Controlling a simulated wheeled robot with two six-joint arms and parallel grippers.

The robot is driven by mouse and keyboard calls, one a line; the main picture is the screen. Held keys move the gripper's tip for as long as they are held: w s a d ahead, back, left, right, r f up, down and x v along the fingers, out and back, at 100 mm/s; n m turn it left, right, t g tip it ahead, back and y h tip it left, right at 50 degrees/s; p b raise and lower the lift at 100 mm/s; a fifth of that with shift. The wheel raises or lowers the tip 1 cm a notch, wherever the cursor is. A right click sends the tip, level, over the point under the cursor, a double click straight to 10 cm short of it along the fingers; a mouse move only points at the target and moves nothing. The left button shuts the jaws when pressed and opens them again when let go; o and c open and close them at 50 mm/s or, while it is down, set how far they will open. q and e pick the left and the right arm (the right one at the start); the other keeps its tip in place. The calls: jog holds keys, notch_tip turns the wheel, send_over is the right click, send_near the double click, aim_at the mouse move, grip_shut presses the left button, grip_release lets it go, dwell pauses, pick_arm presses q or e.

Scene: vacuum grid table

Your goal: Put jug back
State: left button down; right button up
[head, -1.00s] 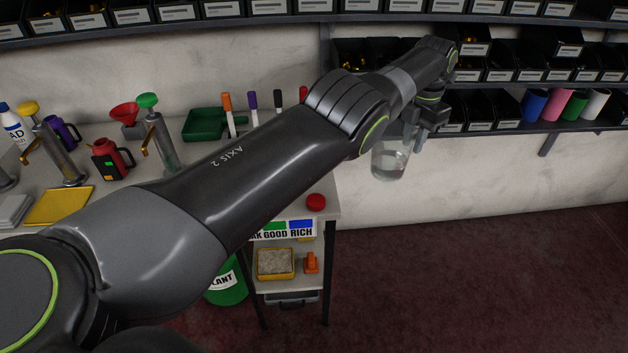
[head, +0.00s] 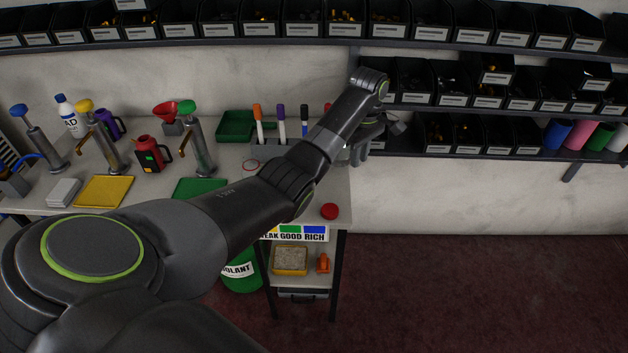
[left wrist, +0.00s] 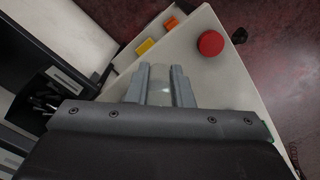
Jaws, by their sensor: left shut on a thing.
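My left gripper (head: 364,146) is over the right end of the bench, near the back wall. In the left wrist view its two fingers (left wrist: 159,92) are shut on a clear jug (left wrist: 160,76), of which only a pale see-through part shows between them. In the head view the jug is mostly hidden behind my gripper and arm. I cannot tell whether its base touches the bench (head: 341,185). My right gripper is in neither view.
A red round knob (head: 329,211) sits at the bench's front right corner. Markers in a holder (head: 270,146) and a green tray (head: 234,125) stand at the back. Shelves of black bins (head: 440,118) hang close above my gripper. Dispensers (head: 198,140) stand farther left.

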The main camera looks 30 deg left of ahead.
pick_arm(q)
jog(key=s+a+r+m+p, duration=0.1)
jog(key=s+a+m+p, duration=0.2)
jog(key=s+a+m, duration=0.45)
jog(key=shift+m, duration=0.65)
jog(key=shift+s+a+f+b, duration=0.1)
jog(key=shift+s+f+b, duration=0.15)
jog(key=shift+f, duration=1.4)
jog(key=shift+s+a+f+b, duration=0.1)
jog(key=shift+s+f+b, duration=0.15)
jog(key=shift+f, duration=1.35)
jog(key=shift+s+a+f+b, duration=0.15)
jog(key=shift+s+f, duration=0.1)
jog(key=shift+f, duration=1.4)
jog(key=shift+d, duration=0.15)
jog(key=c, duration=1.3)
grip_release()
jog(key=shift+f, duration=0.15)
